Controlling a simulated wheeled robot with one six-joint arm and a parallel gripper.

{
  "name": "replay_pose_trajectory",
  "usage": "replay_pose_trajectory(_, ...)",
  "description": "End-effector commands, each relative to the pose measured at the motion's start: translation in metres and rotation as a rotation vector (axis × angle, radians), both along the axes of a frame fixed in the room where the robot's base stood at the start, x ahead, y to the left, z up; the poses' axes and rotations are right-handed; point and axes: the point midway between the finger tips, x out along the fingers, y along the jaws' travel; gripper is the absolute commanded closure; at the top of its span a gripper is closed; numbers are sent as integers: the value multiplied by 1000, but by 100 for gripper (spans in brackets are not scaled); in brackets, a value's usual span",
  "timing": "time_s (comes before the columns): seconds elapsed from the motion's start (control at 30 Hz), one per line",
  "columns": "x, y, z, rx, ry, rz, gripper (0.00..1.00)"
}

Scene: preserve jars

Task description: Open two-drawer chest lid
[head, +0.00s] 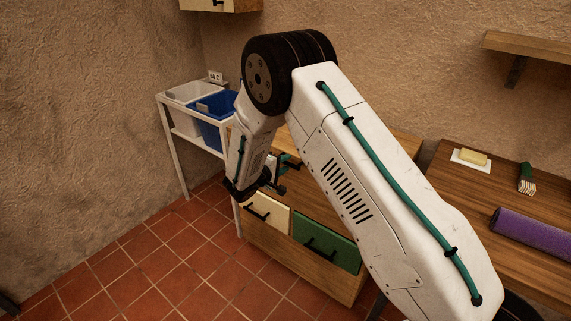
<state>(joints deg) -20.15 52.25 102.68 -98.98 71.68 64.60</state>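The two-drawer chest (300,275) stands on the tiled floor, a wooden body with a cream drawer (266,212) on the left and a green drawer (326,246) on the right, each with a black handle. My arm crosses in front of it and hides much of its upper part, so I cannot tell how its lid stands. My gripper (277,179) is above the cream drawer, near the chest's left end. Its fingers are small and dark here. I cannot tell whether they are open, or whether they touch the chest.
A white rack (163,128) with a white bin (187,92) and a blue bin (208,108) stands left of the chest. A wooden table (455,190) at right holds yellow butter (473,158), a brush (526,178) and a purple roll (535,234). Floor at left is clear.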

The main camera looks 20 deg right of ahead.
Motion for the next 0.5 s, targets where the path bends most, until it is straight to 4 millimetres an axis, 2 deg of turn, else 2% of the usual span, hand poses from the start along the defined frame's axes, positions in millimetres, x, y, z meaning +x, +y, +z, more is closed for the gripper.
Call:
replay_pose_trajectory(0.13,6,-10,-2,0,0,-2,68)
replay_pose_trajectory(0.4,7,-11,-2,0,0,-1,68)
replay_pose_trajectory(0.43,7,-11,-2,0,0,-1,73)
replay_pose_trajectory(0.5,7,-10,-3,0,0,-1,93)
